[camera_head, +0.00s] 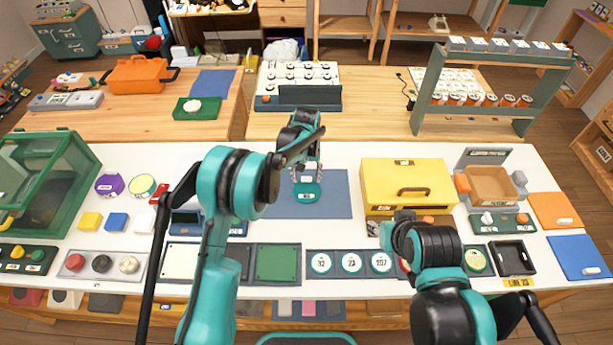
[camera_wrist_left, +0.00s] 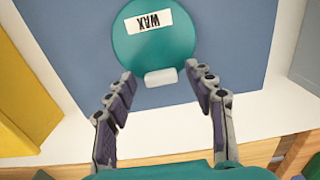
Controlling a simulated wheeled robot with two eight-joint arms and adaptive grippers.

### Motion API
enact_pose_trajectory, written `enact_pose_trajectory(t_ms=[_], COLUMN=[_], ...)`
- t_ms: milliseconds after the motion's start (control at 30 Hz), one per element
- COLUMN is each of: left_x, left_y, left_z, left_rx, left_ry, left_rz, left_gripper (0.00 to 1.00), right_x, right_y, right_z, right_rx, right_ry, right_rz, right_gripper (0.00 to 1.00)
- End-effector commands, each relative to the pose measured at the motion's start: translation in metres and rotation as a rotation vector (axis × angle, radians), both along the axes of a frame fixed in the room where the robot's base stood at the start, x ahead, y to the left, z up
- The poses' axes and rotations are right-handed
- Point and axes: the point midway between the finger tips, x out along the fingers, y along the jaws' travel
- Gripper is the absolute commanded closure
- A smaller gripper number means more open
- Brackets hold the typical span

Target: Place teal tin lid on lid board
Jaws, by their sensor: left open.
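The teal tin lid (camera_head: 307,192) is round, with a small white label, and lies on a flat blue panel (camera_head: 338,207) in the middle of the white table. In the left wrist view the lid (camera_wrist_left: 152,58) has a label reading WAX and a pale tab (camera_wrist_left: 160,77) at its rim. My left gripper (camera_head: 306,174) is open at the lid's far edge; in the wrist view its fingertips (camera_wrist_left: 161,78) stand on either side of the tab. I cannot tell which surface is the lid board. My right gripper is mostly hidden behind its own wrist.
A yellow box (camera_head: 408,181) with a handle stands right of the panel. A purple lid (camera_head: 110,185) and a yellow-green lid (camera_head: 142,185) lie at left, beside a green glazed cabinet (camera_head: 48,180). Numbered round pieces (camera_head: 351,262) sit in a row at the front.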

Motion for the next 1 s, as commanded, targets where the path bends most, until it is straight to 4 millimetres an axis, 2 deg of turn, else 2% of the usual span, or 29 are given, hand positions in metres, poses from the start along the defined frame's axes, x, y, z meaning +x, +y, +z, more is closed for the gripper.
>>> enact_pose_trajectory(t_ms=[400,600,867,1000], left_x=[0.000,0.000,-0.002,-0.015], left_y=[0.000,0.000,0.002,0.019], left_z=[0.089,0.113,0.121,0.149], left_rx=[0.000,0.000,-0.001,-0.011], left_ry=[0.000,0.000,-0.005,-0.044], left_rz=[0.000,0.000,0.001,0.003], left_gripper=[0.46,0.46,0.46,0.46], right_x=[0.000,0.000,0.000,0.000], right_y=[0.000,0.000,0.000,0.000], right_z=[0.021,0.025,0.025,0.025], right_rx=[0.000,0.000,0.000,0.000], right_ry=[0.000,0.000,0.000,0.000], right_rz=[0.000,0.000,0.000,0.000], right_gripper=[0.60,0.60,0.60,0.60])
